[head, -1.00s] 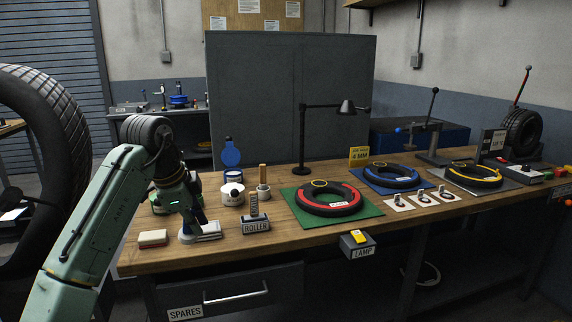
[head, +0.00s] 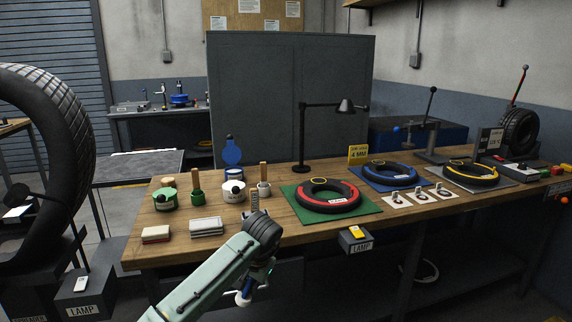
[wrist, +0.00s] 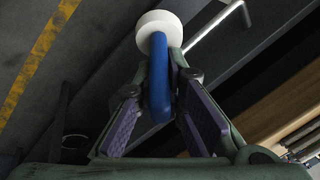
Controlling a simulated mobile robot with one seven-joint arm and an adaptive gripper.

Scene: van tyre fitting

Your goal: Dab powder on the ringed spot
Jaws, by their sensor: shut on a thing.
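My gripper (head: 262,272) is in front of the bench, below its front edge. In the wrist view its fingers (wrist: 160,85) are closed around a blue curved handle (wrist: 158,95) with a round white pad (wrist: 159,25). The white pad also shows in the head view (head: 243,299), clear of the bench. A black tyre with a red band (head: 327,199) lies on a green mat (head: 292,217); a small yellow ring (head: 320,181) sits at its far side. Blue-banded (head: 390,174) and yellow-banded (head: 470,174) tyres also have yellow rings. A white tub (head: 207,196) and green tub (head: 165,200) stand at the left.
Flat pads (head: 207,228) lie near the bench's front left. A black desk lamp (head: 303,140) stands behind the tyres, and a lamp switch box (head: 355,240) juts from the front edge. A large tyre (head: 70,130) stands at left.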

